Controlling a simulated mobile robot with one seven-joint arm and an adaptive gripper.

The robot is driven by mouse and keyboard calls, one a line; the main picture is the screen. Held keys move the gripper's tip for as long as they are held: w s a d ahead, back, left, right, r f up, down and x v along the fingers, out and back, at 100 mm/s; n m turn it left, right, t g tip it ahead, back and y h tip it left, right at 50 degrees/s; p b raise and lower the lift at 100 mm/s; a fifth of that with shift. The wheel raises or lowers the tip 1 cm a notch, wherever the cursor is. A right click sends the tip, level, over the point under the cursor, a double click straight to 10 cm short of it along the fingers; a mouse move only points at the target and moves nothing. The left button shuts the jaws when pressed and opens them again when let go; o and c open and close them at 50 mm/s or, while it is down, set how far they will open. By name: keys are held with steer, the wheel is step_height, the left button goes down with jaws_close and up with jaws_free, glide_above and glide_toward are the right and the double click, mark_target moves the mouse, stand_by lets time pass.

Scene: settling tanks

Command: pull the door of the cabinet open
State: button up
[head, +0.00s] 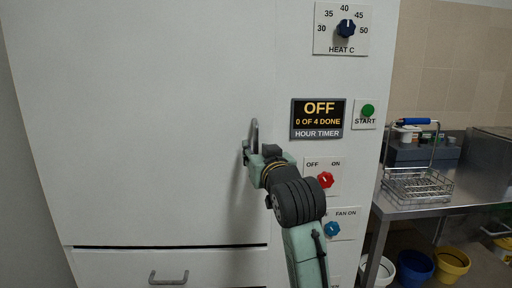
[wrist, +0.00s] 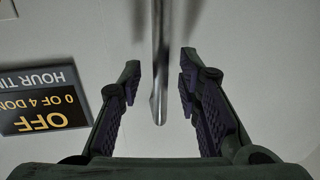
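The white cabinet door (head: 150,120) fills the left of the head view and looks closed. Its vertical metal bar handle (head: 255,134) is at the door's right edge. In the wrist view the handle (wrist: 159,60) comes down from the top and ends between my fingers. My gripper (wrist: 160,80) is open, with one finger on each side of the handle and a gap on both sides. In the head view my gripper (head: 250,155) is at the handle's lower part, partly hidden by my wrist.
Right of the door are a timer display (head: 318,119) reading OFF, a heat dial (head: 347,28), a green start button (head: 368,111), a red knob (head: 325,180) and a blue fan knob (head: 332,229). A drawer handle (head: 168,279) is below. A steel table (head: 450,200) with a wire basket (head: 418,187) stands right.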

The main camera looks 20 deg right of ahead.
steer(key=shift+w, duration=0.6)
jaws_close()
stand_by(0.5)
